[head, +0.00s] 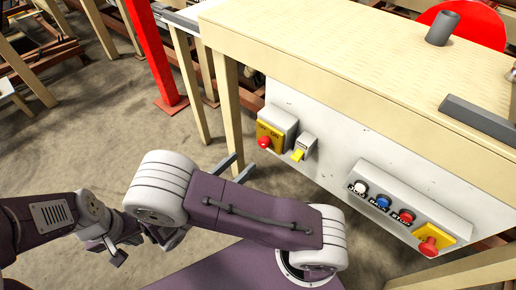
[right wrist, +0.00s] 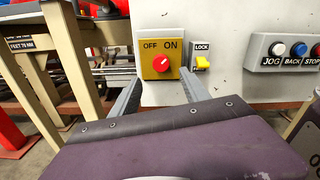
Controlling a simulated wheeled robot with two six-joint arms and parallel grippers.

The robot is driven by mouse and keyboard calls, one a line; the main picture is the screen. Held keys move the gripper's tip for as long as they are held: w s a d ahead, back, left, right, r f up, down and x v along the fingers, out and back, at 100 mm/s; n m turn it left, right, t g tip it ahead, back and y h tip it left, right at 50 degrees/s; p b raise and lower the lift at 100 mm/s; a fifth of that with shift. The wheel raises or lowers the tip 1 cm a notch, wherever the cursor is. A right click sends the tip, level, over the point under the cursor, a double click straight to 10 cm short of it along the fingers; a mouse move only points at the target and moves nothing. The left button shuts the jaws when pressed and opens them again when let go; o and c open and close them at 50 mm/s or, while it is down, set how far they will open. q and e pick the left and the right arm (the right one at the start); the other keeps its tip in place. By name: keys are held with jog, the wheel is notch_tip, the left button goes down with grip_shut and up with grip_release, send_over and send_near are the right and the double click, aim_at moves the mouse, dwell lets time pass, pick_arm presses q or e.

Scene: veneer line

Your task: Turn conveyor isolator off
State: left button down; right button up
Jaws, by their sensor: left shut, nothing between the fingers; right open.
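The isolator is a grey box with a yellow plate (head: 269,131) marked OFF and ON and a red knob (head: 264,142), on the machine's white front panel. In the right wrist view the red knob (right wrist: 161,64) is centred, and its pale mark seems to point up and right, towards ON. My right gripper (head: 230,169) is open and empty, short of the knob; in the right wrist view its fingers (right wrist: 160,92) stand apart below and either side of the plate. My left gripper (head: 117,257) is shut and empty, low at the left, away from the panel.
Right beside the isolator is a LOCK fitting with a yellow lever (right wrist: 206,62). Further right is a button box (head: 390,200) with JOG, BACK and STOP buttons, then a red mushroom button (head: 429,246). A wooden table leg (head: 228,110) stands left of the panel.

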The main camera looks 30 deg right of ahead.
aim_at(262, 145)
jog(key=b+x, duration=0.2)
jog(key=x, duration=0.5)
jog(key=shift+d+f, duration=0.1)
jog(key=shift+d, duration=0.35)
jog(key=shift+w+d, duration=0.25)
jog(key=shift+d, duration=0.25)
grip_shut()
